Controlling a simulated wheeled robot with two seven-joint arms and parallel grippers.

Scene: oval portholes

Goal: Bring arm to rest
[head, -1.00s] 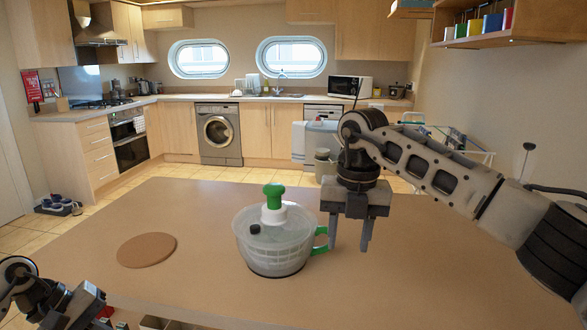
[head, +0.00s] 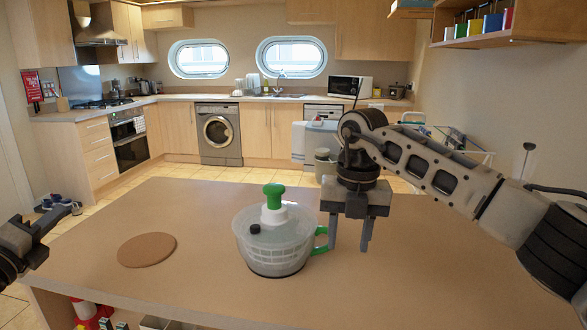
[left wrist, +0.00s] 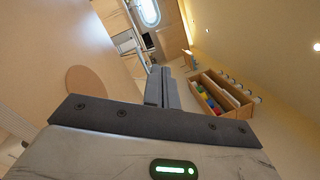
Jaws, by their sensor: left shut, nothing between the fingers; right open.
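My left gripper (head: 62,210) is at the left edge of the head view, level with the table's left end and apart from everything on it. Its fingers are shut with nothing between them, as the left wrist view also shows (left wrist: 160,75). My right gripper (head: 350,240) points down over the table, open and empty. It is just right of a clear salad spinner (head: 275,245) with a green knob and a green side handle. The handle is close to the right gripper's left finger; I cannot tell whether they touch.
A round brown mat (head: 147,250) lies left of the spinner on the brown table (head: 210,290). It also shows in the left wrist view (left wrist: 88,80). Below the table's front edge are red and other coloured items (head: 90,312). Shoes (head: 58,203) lie on the floor at left.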

